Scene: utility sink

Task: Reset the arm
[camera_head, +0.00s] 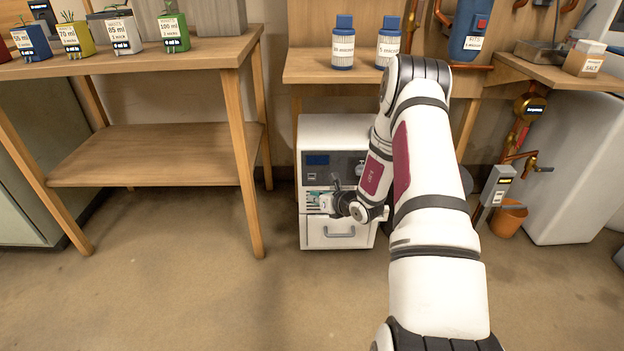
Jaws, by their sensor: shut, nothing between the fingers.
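My white arm with dark red panels reaches forward from the bottom right, bends at the top and folds down. My gripper (326,204) is small in the view, pointing left in front of a white machine (312,231). It is shut with nothing held. The machine has a dark blue screen and a drawer with a grey handle at its base. My gripper and wrist hide part of its front. I cannot tell whether the gripper touches the machine.
A wooden table (150,155) with a lower shelf stands left, bearing several labelled pots. A wooden counter (307,68) above the machine holds two blue-capped bottles (343,45) (388,42). An orange bucket (510,219) and white tank (572,170) stand right. The front floor is clear.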

